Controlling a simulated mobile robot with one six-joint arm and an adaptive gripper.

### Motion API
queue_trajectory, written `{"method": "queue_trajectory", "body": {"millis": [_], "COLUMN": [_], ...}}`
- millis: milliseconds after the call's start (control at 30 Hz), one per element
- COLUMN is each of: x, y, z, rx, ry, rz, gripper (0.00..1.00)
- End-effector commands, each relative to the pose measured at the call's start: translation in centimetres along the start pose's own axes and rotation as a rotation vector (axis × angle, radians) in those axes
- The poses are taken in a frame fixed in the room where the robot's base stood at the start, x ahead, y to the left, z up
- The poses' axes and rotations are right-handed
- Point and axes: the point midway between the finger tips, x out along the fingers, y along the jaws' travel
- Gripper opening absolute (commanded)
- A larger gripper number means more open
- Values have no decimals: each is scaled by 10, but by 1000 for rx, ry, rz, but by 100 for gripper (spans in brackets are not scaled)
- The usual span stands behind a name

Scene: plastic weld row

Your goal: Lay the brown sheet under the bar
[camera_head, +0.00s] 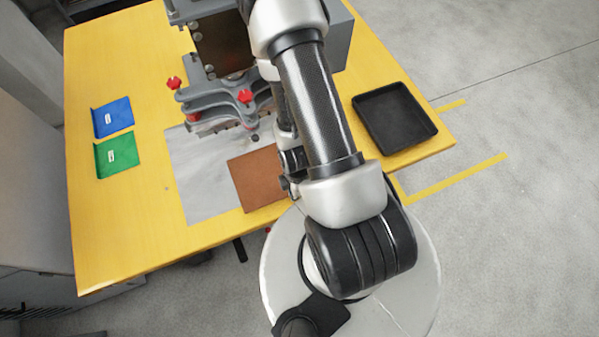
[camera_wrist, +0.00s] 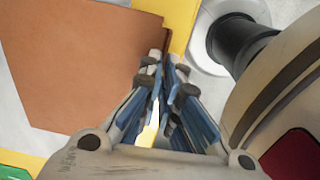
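The brown sheet (camera_head: 256,180) is in front of the machine in the head view, over the right part of the pale grey plate (camera_head: 195,180). I cannot tell whether it touches the plate or is slightly above it. The grey bar (camera_head: 225,108) with red knobs is just behind the sheet. In the wrist view the brown sheet (camera_wrist: 85,65) fills the upper left. My gripper (camera_wrist: 166,68) has its fingertips close together on the raised lip at the sheet's edge. In the head view my arm hides most of the gripper.
A blue sheet (camera_head: 113,118) and a green sheet (camera_head: 117,155) lie at the left of the yellow table (camera_head: 120,225). A black tray (camera_head: 394,117) is at the right. The machine stands at the back middle. The table's front left is clear.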

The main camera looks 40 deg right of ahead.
Motion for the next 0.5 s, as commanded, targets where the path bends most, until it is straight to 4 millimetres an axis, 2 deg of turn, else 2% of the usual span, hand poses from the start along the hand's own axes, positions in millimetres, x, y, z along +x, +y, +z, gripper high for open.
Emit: {"method": "queue_trajectory", "body": {"millis": [267,500], "x": [11,11], "y": [12,38], "z": [0,0], "rx": [0,0], "ry": [0,0], "rz": [3,6], "gripper": [0,0]}}
